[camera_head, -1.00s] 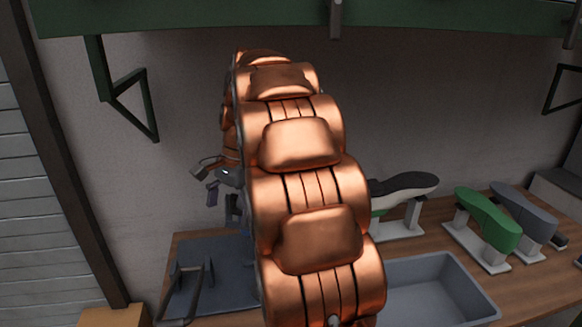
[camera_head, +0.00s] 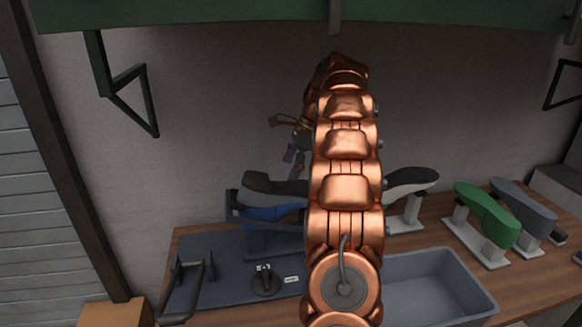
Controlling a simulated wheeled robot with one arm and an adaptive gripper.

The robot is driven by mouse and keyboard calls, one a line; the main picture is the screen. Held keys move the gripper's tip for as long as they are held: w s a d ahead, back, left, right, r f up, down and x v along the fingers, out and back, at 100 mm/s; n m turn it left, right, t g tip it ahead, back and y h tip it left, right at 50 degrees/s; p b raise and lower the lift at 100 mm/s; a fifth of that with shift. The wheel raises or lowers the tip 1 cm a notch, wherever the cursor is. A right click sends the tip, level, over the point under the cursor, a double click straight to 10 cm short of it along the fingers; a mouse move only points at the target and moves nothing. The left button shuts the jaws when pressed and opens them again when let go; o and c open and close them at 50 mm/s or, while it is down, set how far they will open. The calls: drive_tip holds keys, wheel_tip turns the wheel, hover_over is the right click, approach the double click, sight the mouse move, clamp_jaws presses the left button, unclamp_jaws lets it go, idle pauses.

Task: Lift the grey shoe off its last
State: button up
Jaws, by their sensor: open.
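The grey shoe (camera_head: 524,208) sits on a pale stand at the right of the bench, just right of a green shoe (camera_head: 487,216). Its last is mostly hidden beneath it. My gripper (camera_head: 294,160) is small and dark, partly hidden behind my copper arm. It is open, with its fingers hanging down over the left half of the bench, well left of the grey shoe and apart from it. Nothing shows between its fingers.
A blue shape with a dark top (camera_head: 268,196) stands below my gripper on a dark mat (camera_head: 205,247). A black-and-cream shoe (camera_head: 412,181) stands right of my arm. An empty grey bin (camera_head: 445,290) lies in front. A green shelf (camera_head: 200,14) and brackets hang above.

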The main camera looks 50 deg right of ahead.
sight(281, 187)
drive_tip(key=shift+p+x, duration=0.85)
drive_tip(key=shift+x, duration=2.85)
drive_tip(key=shift+c, duration=0.4)
drive_tip(key=c, duration=1.5)
drive_tip(key=shift+r, duration=0.15)
drive_tip(key=shift+r+p, duration=3.2)
drive_tip(key=shift+r, duration=1.25)
drive_tip(key=shift+o, duration=0.3)
wheel_tip(281, 187, up, 6)
